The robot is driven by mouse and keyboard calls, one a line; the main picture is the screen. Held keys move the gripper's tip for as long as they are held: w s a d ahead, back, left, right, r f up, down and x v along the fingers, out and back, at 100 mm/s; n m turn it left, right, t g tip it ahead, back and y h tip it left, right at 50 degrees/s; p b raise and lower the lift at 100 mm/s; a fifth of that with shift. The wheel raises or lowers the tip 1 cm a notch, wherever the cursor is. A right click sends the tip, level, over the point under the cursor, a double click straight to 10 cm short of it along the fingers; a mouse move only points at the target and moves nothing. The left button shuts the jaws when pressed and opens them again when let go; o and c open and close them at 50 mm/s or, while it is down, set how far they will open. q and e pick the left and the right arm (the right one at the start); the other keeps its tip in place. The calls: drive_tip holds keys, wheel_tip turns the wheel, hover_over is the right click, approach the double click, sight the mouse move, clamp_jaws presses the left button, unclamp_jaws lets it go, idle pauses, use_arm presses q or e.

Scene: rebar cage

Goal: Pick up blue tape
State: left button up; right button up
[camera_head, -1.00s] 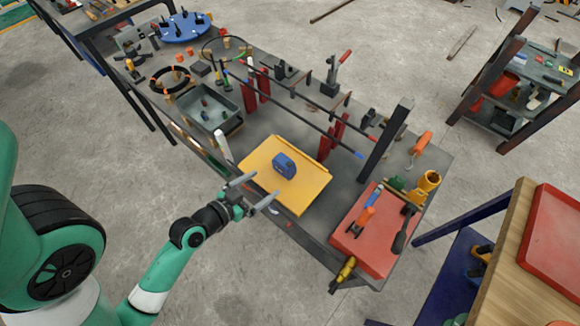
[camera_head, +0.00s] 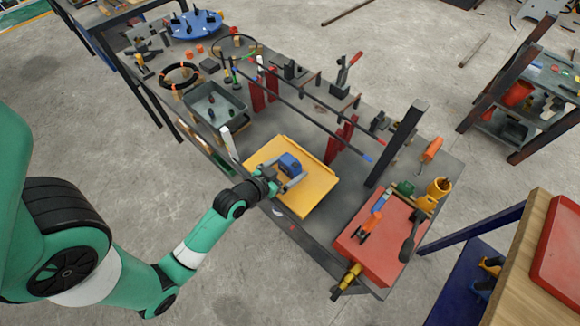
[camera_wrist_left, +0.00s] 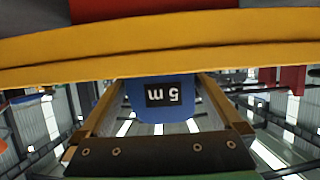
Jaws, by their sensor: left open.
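The blue tape (camera_head: 290,163) is a blue tape measure sitting on the yellow tray (camera_head: 317,188) near the front of the workbench. In the left wrist view the blue tape (camera_wrist_left: 162,108) shows a black label reading "5 m", upside down, and lies between the two fingers. My left gripper (camera_head: 291,173) is open, with its fingers reaching around the tape from the front. The left gripper (camera_wrist_left: 160,82) has a finger on each side of the tape; I cannot tell whether either touches it. My right gripper is not in view.
A red board (camera_head: 360,247) with hand tools lies to the right. A grey bin (camera_head: 213,104) stands to the left. Long dark bars (camera_head: 310,120) on red supports run behind the tray. A white upright piece (camera_head: 229,143) stands close to the tray's left side.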

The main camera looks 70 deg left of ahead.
sight(290, 161)
use_arm(q)
drive_tip(key=shift+w+a+f, duration=0.15)
drive_tip(key=shift+w+f, duration=0.05)
drive_tip(key=shift+w, duration=0.15)
drive_tip(key=c, duration=1.4)
drive_tip(key=shift+r, duration=0.1)
drive_tip(key=shift+r+p, duration=0.35)
drive_tip(key=shift+r, duration=0.1)
wheel_tip(290, 161, up, 3)
drive_tip(key=shift+s+p, duration=0.1)
drive_tip(key=shift+p, duration=0.65)
drive_tip(key=d+r+p, duration=0.1)
drive_tip(key=s+d+r, duration=0.1)
drive_tip(key=r, duration=0.1)
drive_tip(key=s+d+r+p, duration=0.1)
drive_tip(key=shift+s+d+r+p, duration=0.1)
drive_tip(key=shift+d+r+p, duration=0.05)
drive_tip(key=shift+r+p, duration=0.2)
drive_tip(key=s+d+r, duration=0.4)
drive_tip(key=s+d, duration=0.2)
drive_tip(key=d, duration=0.2)
drive_tip(key=shift+r, duration=0.15)
